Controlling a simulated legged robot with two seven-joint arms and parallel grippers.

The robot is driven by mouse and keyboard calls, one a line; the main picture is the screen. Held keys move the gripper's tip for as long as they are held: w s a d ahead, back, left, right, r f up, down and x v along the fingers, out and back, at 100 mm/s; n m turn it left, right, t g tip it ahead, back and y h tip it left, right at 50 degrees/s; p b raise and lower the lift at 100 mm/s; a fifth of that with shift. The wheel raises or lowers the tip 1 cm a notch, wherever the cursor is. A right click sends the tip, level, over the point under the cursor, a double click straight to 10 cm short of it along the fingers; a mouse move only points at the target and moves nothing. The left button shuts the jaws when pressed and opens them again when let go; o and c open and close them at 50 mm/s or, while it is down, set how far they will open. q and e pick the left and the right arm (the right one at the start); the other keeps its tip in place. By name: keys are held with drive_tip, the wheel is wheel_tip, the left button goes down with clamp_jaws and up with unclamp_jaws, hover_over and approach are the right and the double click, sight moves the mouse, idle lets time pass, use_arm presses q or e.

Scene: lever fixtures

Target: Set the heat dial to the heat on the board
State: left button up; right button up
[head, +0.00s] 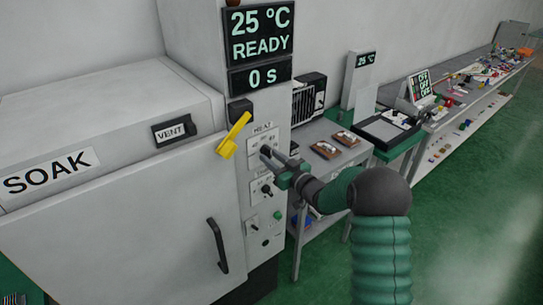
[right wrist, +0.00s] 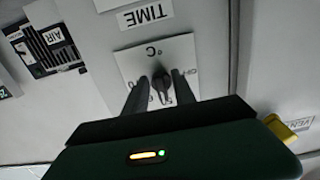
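The heat dial's white plate (head: 256,144) is on the oven's narrow front panel under the HEAT label (head: 263,127). My right gripper (head: 269,158) is in front of it and hides the knob in the head view. In the right wrist view the dark dial knob (right wrist: 161,87) sits on the °C plate (right wrist: 170,52). The fingers of my right gripper (right wrist: 160,76) are apart, one on each side of the knob, with narrow gaps showing. The plate's numbers are mostly hidden or too small to read. No board with a legible heat setting shows. My left gripper is not in view.
The oven display (head: 259,35) reads 25 °C, READY, 0 s. A yellow lever (head: 233,134) juts out just left of the heat plate. A second dial (head: 266,188) is below. A side table (head: 325,128) stands right.

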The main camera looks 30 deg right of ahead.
drive_tip(key=shift+w+d+r, duration=0.1)
drive_tip(key=shift+r, duration=0.1)
drive_tip(key=s+d+b, duration=0.1)
drive_tip(key=s+b, duration=0.1)
drive_tip(key=s, duration=1.4)
drive_tip(key=shift+s+d, duration=0.2)
drive_tip(key=shift+s, duration=0.15)
drive_tip(key=shift+f, duration=0.1)
drive_tip(key=shift+w, duration=0.1)
drive_tip(key=a+f+m+g+h, duration=0.1)
drive_tip(key=a+f+g+h, duration=0.2)
drive_tip(key=a+f+g, duration=0.5)
drive_tip(key=s+a+f+g+y, duration=0.1)
drive_tip(key=s+a+f+g, duration=0.2)
drive_tip(key=s+a, duration=0.4)
drive_tip(key=s+a+f+g, duration=0.4)
drive_tip(key=s+a+f, duration=0.1)
drive_tip(key=s+a, duration=0.3)
drive_tip(key=shift+s+y, duration=0.4)
